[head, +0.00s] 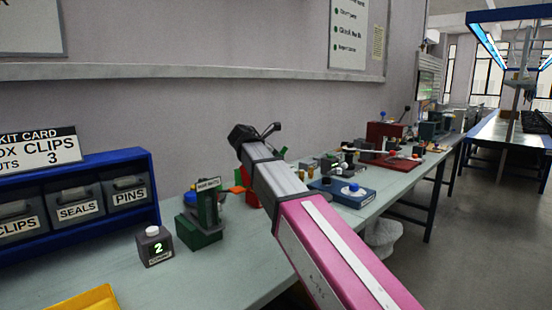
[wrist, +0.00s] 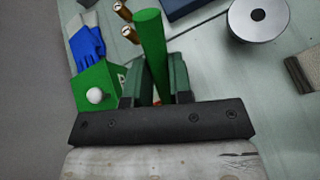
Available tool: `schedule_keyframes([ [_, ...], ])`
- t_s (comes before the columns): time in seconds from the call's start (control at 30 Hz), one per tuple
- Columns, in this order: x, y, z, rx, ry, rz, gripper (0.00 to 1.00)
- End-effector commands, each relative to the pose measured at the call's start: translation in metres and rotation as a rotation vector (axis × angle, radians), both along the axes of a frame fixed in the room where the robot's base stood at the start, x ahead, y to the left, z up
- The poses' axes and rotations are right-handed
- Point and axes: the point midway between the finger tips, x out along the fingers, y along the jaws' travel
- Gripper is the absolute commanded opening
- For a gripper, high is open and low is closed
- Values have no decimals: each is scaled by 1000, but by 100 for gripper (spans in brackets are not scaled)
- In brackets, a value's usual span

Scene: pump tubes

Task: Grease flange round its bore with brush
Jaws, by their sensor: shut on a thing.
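In the wrist view my gripper (wrist: 157,72) is shut on a thick green handle (wrist: 152,40), which I take to be the brush. It stands between the two dark green fingers and leans slightly. The bristle end cannot be made out. The flange (wrist: 240,22), a pale grey disc with a dark round bore, lies on the bench at the upper right of the wrist view, apart from the gripper and the handle. No grease can be made out on it. In the head view my arm hides the flange and the held brush.
A green block with a white ball (wrist: 95,94), a blue glove (wrist: 87,43) and brass fittings (wrist: 128,33) lie left of the handle. A blue bin rack (head: 156,185), a counter box (head: 155,246) and a green stand (head: 202,232) occupy the bench's left. Bare bench separates handle and flange.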

Motion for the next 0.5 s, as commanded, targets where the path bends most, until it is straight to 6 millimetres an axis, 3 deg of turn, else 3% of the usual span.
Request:
schedule_keyframes([
  [0.27,0,0,-1,3,3,0,0],
  [0.5,0,0,11,2,1,0,0],
])
